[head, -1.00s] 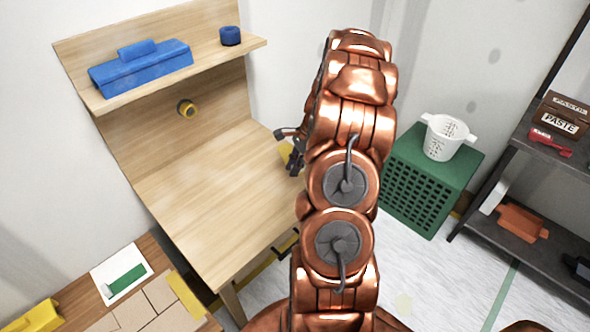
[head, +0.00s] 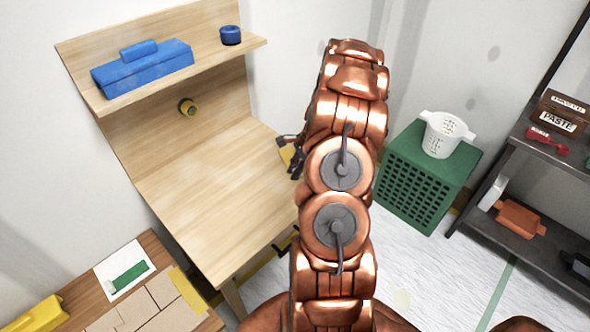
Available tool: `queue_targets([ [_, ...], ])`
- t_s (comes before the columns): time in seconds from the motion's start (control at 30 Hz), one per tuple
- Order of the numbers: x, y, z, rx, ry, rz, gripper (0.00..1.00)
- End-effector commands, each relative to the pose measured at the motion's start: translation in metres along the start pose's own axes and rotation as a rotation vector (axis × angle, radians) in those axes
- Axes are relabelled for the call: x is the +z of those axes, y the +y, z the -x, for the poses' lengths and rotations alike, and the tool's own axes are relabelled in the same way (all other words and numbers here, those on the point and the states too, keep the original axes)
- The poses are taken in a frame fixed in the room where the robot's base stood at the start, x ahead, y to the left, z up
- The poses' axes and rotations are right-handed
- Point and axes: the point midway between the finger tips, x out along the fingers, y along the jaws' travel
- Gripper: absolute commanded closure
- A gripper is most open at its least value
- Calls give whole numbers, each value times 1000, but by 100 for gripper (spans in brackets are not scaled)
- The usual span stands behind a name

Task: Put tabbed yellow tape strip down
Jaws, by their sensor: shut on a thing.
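My gripper (head: 290,160) is partly hidden behind my copper arm, at the right edge of the wooden workbench (head: 220,190). It is shut on a yellow piece (head: 286,154), which appears to be the tabbed yellow tape strip. Only a small part of the strip shows between the dark fingers and the arm. I cannot tell whether the strip touches the bench top.
The bench top left of my gripper is bare. A blue toolbox (head: 143,68) and a blue roll (head: 230,36) stand on the shelf above. A green crate (head: 415,190) bearing a white bucket (head: 442,138) stands right of my arm. A low table (head: 158,249) is at lower left.

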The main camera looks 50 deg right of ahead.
Motion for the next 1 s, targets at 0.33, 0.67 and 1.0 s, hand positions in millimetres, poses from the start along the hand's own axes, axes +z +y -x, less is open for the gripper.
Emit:
queue_targets([
  [0.33, 0, 0, -1, 0, 0, 0, 55],
  [0.67, 0, 0, 3, -1, 1, 1, 55],
  [1.0, -1, -1, 54, -5, 4, 2, 55],
])
